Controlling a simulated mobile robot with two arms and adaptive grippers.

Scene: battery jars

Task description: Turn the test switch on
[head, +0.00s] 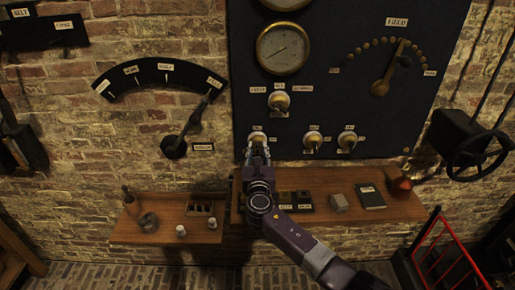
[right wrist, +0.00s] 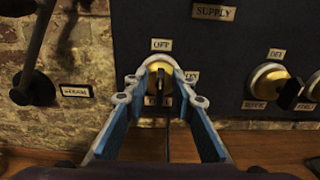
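A dark panel (head: 330,85) on the brick wall carries several brass rotary switches with small labels. One at its lower left, a brass disc with a dark handle, sits at my right gripper (head: 257,150); it shows better in the right wrist view as a brass switch (right wrist: 160,68). The label above it reads OFF; the other labels beside it are partly hidden. I cannot read which switch is marked test. The right gripper's fingers (right wrist: 162,82) are apart, one on each side of this switch, its dark handle between them. Contact is not clear. My left gripper is not in view.
Neighbouring switches (head: 313,140) and (head: 347,139) stand to the right, another switch (head: 279,101) above. A large wall lever (head: 185,135) is to the left. A wooden shelf (head: 330,185) with small items runs below my right gripper.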

